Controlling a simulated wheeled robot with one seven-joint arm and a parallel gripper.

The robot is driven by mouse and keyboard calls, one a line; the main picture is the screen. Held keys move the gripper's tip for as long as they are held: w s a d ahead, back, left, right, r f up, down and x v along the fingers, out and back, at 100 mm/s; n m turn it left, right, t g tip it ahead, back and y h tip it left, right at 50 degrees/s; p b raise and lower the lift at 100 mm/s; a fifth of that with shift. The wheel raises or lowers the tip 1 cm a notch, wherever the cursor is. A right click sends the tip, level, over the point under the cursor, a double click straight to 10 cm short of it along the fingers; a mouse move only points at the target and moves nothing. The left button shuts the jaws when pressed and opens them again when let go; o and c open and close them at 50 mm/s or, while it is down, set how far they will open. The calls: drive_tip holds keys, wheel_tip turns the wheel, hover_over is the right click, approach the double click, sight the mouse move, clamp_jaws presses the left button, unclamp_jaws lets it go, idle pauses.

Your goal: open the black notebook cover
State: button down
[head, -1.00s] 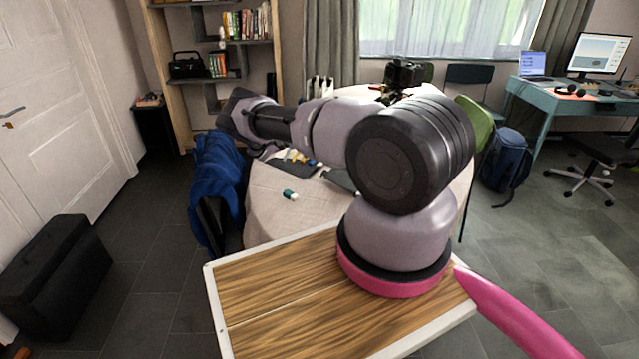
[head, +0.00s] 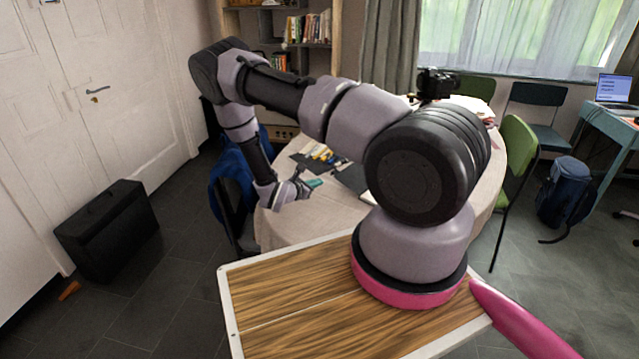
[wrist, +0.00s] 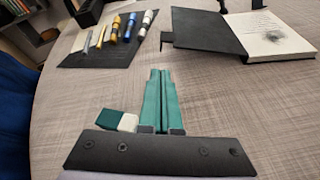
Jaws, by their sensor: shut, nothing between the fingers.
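The notebook lies on the round table, right of my gripper in the wrist view. Its black cover (wrist: 205,30) is laid open flat to the left, beside a white page (wrist: 275,38) with a dark round sketch. A small black tab sticks out at the cover's left edge. In the head view the cover (head: 352,178) is partly hidden behind my arm. My gripper (wrist: 160,75) has teal fingers pressed together, empty, over bare tablecloth. It is apart from the notebook, nearer the camera and left of it. In the head view the gripper (head: 315,183) is at the table's left side.
A green and white block (wrist: 124,121) lies just left of my fingers, partly hidden by the gripper. A dark mat (wrist: 85,55) with several pens and markers lies farther back left. A blue-draped chair (head: 225,175) stands at the table's left edge. Cloth between gripper and notebook is clear.

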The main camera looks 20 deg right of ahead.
sight(328, 185)
drive_tip(key=x, duration=0.8)
drive_tip(key=shift+a+r, duration=0.1)
drive_tip(key=shift+r, duration=0.05)
